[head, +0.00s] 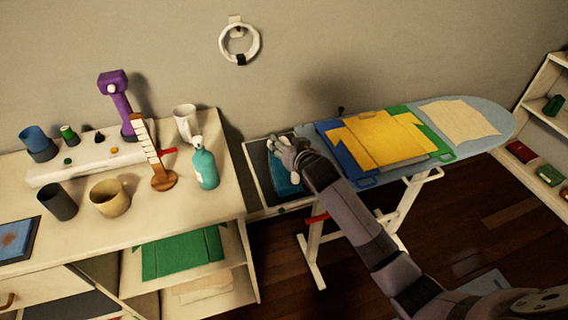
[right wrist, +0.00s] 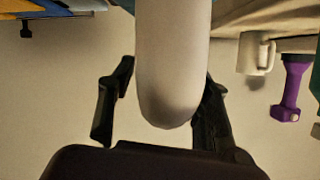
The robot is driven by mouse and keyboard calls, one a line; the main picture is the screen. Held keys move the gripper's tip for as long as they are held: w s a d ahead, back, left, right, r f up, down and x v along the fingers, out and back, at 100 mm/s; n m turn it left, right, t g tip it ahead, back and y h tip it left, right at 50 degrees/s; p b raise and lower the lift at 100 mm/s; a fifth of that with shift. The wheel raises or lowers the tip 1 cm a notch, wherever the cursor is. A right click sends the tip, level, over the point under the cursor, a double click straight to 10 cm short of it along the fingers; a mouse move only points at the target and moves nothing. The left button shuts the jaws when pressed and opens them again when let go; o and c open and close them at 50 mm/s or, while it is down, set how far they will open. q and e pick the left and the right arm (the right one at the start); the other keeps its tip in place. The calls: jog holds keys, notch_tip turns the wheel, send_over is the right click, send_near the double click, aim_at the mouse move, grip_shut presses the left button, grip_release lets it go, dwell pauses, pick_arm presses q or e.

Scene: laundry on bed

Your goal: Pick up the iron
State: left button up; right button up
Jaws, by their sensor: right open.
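The iron (head: 284,183) shows as a blue shape on the dark rest at the left end of the ironing board (head: 492,118). Its upper part is mostly hidden by my right gripper (head: 288,150), which is right over it. In the right wrist view, a pale, rounded body, probably part of the iron (right wrist: 172,70), extends between the two dark fingers of my right gripper (right wrist: 164,88). The fingers are apart, one on each side of it; the left one shows a gap. I cannot tell whether the right one touches. My left gripper is not in view.
Folded yellow, green and blue cloths (head: 375,138) lie on the board beside my right arm. A teal bottle (head: 204,168) and a white mug (head: 187,123) stand on the table (head: 120,228) left of the iron rest. Shelves (head: 540,90) stand at the far right.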

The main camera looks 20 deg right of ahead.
jog(key=shift+c, duration=0.5)
grip_shut()
dwell(0.4)
jog(key=shift+w+r, duration=0.1)
jog(key=shift+r, duration=0.15)
